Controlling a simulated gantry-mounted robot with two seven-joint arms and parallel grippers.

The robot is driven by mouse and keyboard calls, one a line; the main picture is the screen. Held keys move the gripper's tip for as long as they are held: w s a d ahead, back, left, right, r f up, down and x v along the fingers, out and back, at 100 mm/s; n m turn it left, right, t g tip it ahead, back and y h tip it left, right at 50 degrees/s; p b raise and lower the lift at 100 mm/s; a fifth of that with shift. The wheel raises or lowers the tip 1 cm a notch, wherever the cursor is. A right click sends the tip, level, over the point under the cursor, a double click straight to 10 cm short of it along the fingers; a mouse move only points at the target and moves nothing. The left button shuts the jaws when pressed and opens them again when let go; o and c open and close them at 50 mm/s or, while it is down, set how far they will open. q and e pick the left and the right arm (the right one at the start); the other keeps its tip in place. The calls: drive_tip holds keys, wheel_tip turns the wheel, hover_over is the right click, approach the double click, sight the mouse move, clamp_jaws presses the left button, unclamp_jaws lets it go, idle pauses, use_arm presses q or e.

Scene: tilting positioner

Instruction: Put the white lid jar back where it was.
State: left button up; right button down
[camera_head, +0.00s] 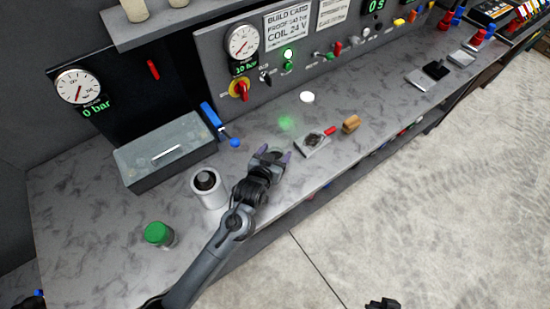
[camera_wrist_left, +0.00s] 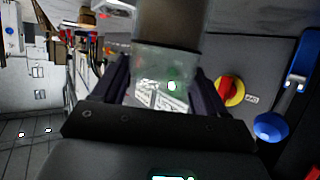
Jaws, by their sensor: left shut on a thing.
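My left gripper (camera_head: 270,155) is above the front part of the bench, between the white cylinder and the small plate with the red handle. In the left wrist view its fingers (camera_wrist_left: 165,85) are shut on a clear, see-through jar (camera_wrist_left: 165,68) with a grey-brown end (camera_wrist_left: 170,25). I cannot make out a white lid on it; the head view mostly hides it behind the gripper. A flat white disc (camera_head: 307,97) lies on the bench beyond the gripper. Part of my right gripper (camera_head: 383,304) shows at the bottom edge; its jaws are unclear.
A green-lidded jar (camera_head: 159,234), a white cylinder with a dark top (camera_head: 207,187) and a grey box (camera_head: 165,150) stand to the left. A blue-handled valve (camera_head: 218,122) is behind. Bare bench surrounds the disc.

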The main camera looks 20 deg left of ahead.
use_arm(q)
drive_tip(key=shift+f, duration=1.25)
drive_tip(key=shift+f, duration=0.15)
drive_tip(key=o, duration=1.2)
